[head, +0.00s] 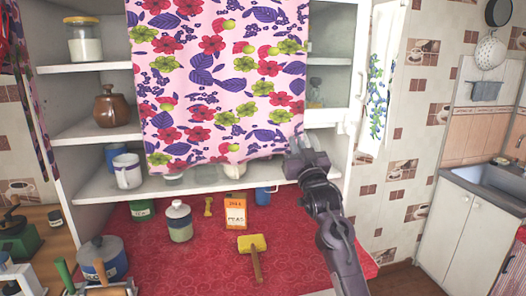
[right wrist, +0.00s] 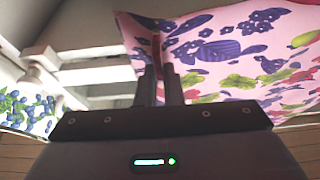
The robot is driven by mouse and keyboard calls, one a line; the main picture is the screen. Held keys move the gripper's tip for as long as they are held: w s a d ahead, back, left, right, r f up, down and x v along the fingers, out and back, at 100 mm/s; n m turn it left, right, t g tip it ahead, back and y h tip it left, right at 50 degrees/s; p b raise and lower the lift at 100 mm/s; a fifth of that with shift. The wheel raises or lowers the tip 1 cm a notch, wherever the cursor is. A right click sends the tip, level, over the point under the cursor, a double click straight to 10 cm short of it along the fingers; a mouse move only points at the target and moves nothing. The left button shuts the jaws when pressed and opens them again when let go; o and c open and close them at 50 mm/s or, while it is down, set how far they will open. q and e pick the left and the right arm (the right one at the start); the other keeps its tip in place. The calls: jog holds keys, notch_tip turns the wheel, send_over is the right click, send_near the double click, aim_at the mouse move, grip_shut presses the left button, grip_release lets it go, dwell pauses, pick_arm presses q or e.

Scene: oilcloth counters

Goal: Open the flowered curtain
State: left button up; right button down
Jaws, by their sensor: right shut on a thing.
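The flowered curtain (head: 215,85) is pink with red, green and purple flowers and leaves. It hangs across the middle of a white shelf unit and covers much of its shelves. In the right wrist view the curtain (right wrist: 235,50) spreads to the right of the fingers. My right gripper (head: 303,150) is at the curtain's lower right corner. In the right wrist view the right gripper (right wrist: 160,82) has its fingers close together, shut on the curtain's edge. My left gripper is not in view.
Behind are white shelves (head: 85,69) with a jar (head: 84,45), a brown pot (head: 110,108) and mugs. A sink (head: 480,175) stands at right.

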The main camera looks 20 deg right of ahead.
jog(key=s+d, duration=0.1)
jog(key=d, duration=0.6)
jog(key=shift+s+f, duration=0.15)
jog(key=c, duration=1.6)
grip_release()
jog(key=shift+d, duration=0.1)
jog(key=shift+o, duration=0.2)
jog(key=shift+b, duration=0.3)
jog(key=b+v, duration=0.3)
jog(key=v, duration=0.4)
jog(key=shift+s, duration=0.3)
